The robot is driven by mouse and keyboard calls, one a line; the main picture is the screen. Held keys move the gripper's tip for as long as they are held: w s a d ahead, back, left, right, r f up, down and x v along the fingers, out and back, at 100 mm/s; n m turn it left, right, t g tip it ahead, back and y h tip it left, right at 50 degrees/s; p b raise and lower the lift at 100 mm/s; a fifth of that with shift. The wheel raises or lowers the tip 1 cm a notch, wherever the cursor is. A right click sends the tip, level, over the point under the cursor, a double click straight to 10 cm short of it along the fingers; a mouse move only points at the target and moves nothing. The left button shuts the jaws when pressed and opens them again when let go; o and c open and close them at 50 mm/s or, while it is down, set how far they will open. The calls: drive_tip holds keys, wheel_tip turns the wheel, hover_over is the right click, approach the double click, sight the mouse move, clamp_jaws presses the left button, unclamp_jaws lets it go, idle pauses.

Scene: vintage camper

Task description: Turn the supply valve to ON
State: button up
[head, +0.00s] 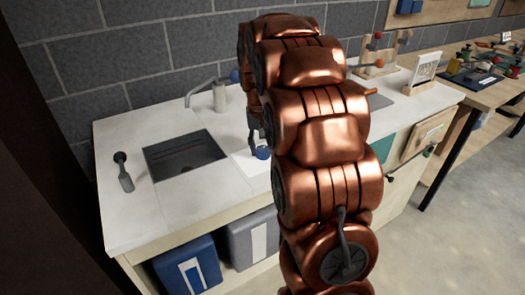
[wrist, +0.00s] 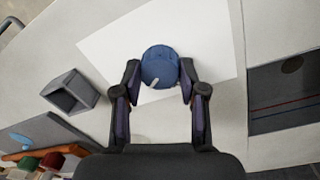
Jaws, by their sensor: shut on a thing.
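The supply valve looks to be the blue round knob (wrist: 158,62) on a white panel (wrist: 110,45) in the wrist view. A short pale mark shows on the knob, towards its lower edge. My gripper (wrist: 160,78) has one finger on each side of the knob and is shut on it. In the head view the knob (head: 263,153) shows beside my arm, and my gripper is mostly hidden behind the arm. No ON or OFF lettering can be read.
The sink (head: 185,140) lies left of the knob, with a tap (head: 200,92) behind it. A small grey open box (wrist: 70,92) is near my gripper in the wrist view. Bins (head: 190,268) sit below.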

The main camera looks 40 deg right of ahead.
drive_tip(key=m+b, duration=0.1)
drive_tip(key=m, duration=0.2)
drive_tip(key=shift+f+m, duration=0.1)
drive_tip(key=shift+m, duration=1.6)
drive_tip(key=o, duration=1.2)
drive_tip(key=shift+c, duration=0.2)
drive_tip(key=shift+r, duration=0.2)
